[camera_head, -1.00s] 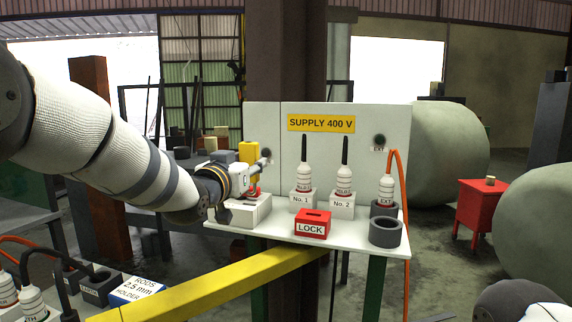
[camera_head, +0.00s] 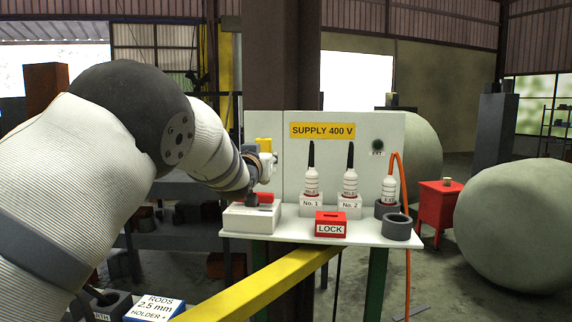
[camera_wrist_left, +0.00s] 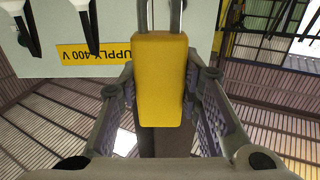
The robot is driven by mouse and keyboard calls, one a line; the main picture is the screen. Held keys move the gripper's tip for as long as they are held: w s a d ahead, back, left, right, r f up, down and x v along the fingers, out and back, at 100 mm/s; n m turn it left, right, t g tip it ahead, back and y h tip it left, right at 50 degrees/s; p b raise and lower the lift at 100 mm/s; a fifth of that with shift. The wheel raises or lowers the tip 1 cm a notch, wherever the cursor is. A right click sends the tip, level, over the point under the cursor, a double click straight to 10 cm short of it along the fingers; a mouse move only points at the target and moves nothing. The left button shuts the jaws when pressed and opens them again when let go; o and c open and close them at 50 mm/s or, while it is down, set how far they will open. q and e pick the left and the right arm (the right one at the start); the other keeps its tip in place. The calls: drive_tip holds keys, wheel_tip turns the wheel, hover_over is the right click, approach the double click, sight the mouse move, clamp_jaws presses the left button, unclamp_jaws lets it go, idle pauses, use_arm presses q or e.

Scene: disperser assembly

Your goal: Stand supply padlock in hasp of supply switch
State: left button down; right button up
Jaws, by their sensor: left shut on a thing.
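My left gripper (camera_head: 266,167) is shut on a yellow padlock (camera_head: 264,145), above the supply switch. In the left wrist view the padlock (camera_wrist_left: 161,80) sits between the two fingers (camera_wrist_left: 161,100), with its metal shackle extending to the top edge. The supply switch is a white box (camera_head: 250,218) with a red part (camera_head: 265,197) on top, at the left end of the white shelf. The padlock is apart from the red part in the head view. My gripper and wrist partly cover the area between them, and I cannot make out the hasp. My right gripper is out of view.
A red LOCK box (camera_head: 331,224) stands at the shelf's front. Holders No. 1 (camera_head: 311,205) and No. 2 (camera_head: 349,205) with black-tipped handles stand behind it. A grey ring (camera_head: 397,227) is at the right. The SUPPLY 400 V panel (camera_head: 345,165) rises behind.

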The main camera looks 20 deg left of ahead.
use_arm(q)
drive_tip(key=shift+w+d+r, duration=0.1)
drive_tip(key=shift+w+r, duration=0.05)
drive_tip(key=shift+r, duration=0.1)
drive_tip(key=shift+f, duration=3.05)
drive_tip(key=shift+f, duration=1.45)
drive_tip(key=shift+f, duration=0.1)
drive_tip(key=shift+r, duration=1.05)
drive_tip(key=shift+r, duration=0.1)
